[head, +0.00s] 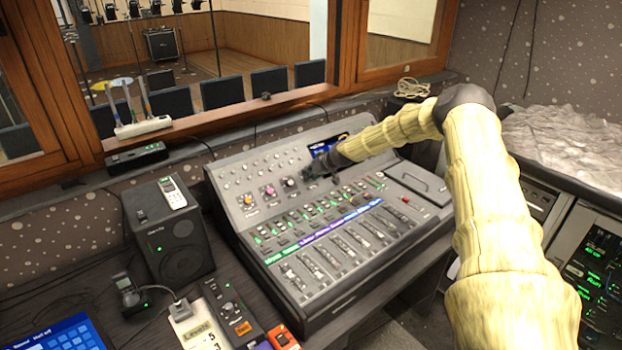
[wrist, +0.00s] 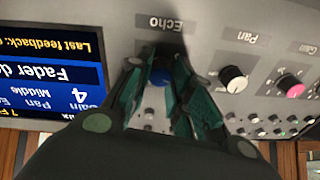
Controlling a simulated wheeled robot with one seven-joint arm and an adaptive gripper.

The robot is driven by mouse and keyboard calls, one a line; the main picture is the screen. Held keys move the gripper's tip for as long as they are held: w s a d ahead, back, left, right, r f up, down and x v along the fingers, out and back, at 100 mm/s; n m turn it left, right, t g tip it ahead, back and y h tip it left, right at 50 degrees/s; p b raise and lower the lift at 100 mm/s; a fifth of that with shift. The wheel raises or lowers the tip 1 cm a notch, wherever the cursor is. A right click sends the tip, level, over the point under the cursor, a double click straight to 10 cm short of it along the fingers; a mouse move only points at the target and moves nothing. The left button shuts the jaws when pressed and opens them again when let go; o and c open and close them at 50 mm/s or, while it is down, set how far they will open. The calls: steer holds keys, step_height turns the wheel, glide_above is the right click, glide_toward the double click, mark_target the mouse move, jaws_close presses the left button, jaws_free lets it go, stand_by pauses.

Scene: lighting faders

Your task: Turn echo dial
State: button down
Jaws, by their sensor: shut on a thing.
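The echo dial (wrist: 160,77) shows its blue cap between my fingers in the wrist view, below the upside-down "Echo" label (wrist: 165,27) on the grey panel. My gripper (wrist: 168,65) has its two green-black fingers closed around the dial, one on each side. The fingers hide the dial's sides and any pointer mark. In the head view my gripper (head: 318,170) is at the upper part of the mixing console (head: 225,205), just left of its small screen. The dial cannot be made out there.
The white pan knob (wrist: 233,79) and a pink knob (wrist: 290,87) sit beside my fingers. The console screen (wrist: 50,65) is on the other side. Faders (head: 345,245) and small buttons fill the lower console. A speaker (head: 170,235) stands left.

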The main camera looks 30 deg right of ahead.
steer(key=m+b, duration=0.2)
steer(key=m, duration=0.2)
steer(key=shift+w+m+b, duration=0.1)
steer(key=shift+m+b, duration=0.2)
steer(key=shift+b, duration=0.05)
steer(key=shift+d+r+m+h+b, duration=0.1)
steer(key=shift+m+h+b, duration=0.4)
steer(key=shift+m, duration=1)
steer(key=c, duration=1.4)
jaws_free()
steer(key=shift+o, duration=0.7)
steer(key=v, duration=1.2)
steer(key=shift+d, duration=0.2)
